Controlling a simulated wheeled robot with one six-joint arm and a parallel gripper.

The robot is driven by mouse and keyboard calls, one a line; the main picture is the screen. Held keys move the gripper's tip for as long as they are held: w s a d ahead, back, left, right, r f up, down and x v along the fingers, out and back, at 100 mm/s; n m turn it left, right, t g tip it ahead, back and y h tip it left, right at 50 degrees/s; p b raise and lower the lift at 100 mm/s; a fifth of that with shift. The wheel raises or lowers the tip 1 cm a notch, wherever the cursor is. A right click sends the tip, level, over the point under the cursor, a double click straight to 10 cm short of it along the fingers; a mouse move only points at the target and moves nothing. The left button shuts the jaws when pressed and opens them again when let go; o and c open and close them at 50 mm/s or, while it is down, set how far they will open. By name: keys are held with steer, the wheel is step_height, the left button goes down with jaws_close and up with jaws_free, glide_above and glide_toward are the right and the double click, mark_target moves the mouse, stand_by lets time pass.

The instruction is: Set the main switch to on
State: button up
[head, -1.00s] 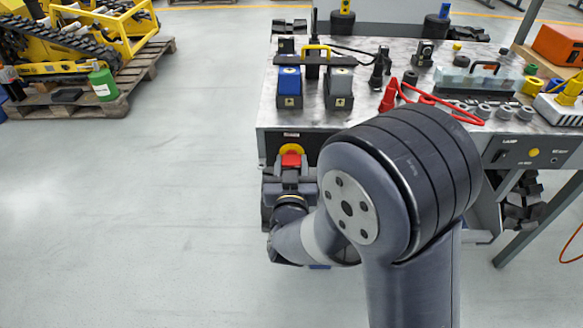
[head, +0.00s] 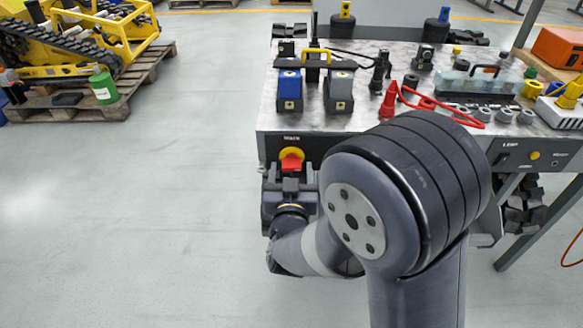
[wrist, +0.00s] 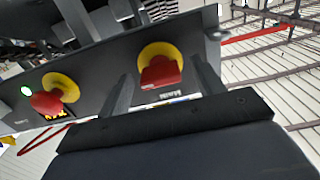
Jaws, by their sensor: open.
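The main switch (head: 291,161) is a red handle on a yellow disc, on the dark front panel at the bench's left end. In the wrist view the same red handle (wrist: 161,73) lies between the two fingers, next to an upside-down label. I cannot tell whether it stands at on or off. My gripper (head: 291,182) is in front of the panel, pointing at the switch. In the wrist view my gripper (wrist: 163,68) is open, with one finger on each side of the handle; contact is not clear.
The bench top (head: 300,119) carries blue and grey blocks, a red cone and a red cable. A loaded pallet (head: 140,85) stands at the left. The floor between is clear.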

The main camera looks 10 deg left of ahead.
steer(key=v, duration=0.9)
steer(key=shift+s+p, duration=0.3)
steer(key=shift+p, duration=0.1)
steer(key=shift+w, duration=0.15)
steer(key=b+x, duration=0.1)
steer(key=x, duration=0.9)
steer(key=shift+w, duration=0.4)
steer(key=shift+r+p, duration=0.15)
steer(key=shift+p, duration=0.3)
steer(key=shift+s+n+p, duration=0.1)
steer(key=shift+n+p, duration=0.2)
steer(key=shift+n, duration=0.2)
steer(key=shift+b, duration=0.3)
